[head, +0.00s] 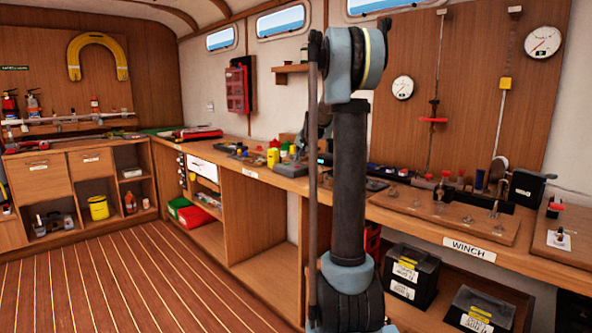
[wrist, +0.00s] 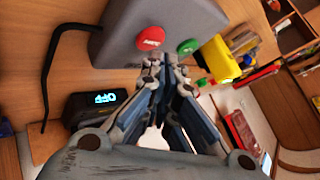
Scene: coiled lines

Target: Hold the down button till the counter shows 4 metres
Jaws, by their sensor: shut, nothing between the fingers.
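In the wrist view a grey control box (wrist: 200,22) carries a red button (wrist: 151,37) and a green button (wrist: 188,46). Any markings on them are too small to read. My gripper (wrist: 152,60) is shut and empty, its tips just below the red button in the picture and left of the green one. I cannot tell whether the tips touch the box. A black counter (wrist: 82,112) with lit cyan characters sits to the left; its turned reading is unclear. In the head view my arm hides the gripper and buttons.
A black cable (wrist: 50,60) runs beside the box. A yellow object (wrist: 218,60) stands close right of the green button. In the head view the bench holds several small items, with a winch label (head: 468,248) on its front edge at right. The floor (head: 130,270) at left is clear.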

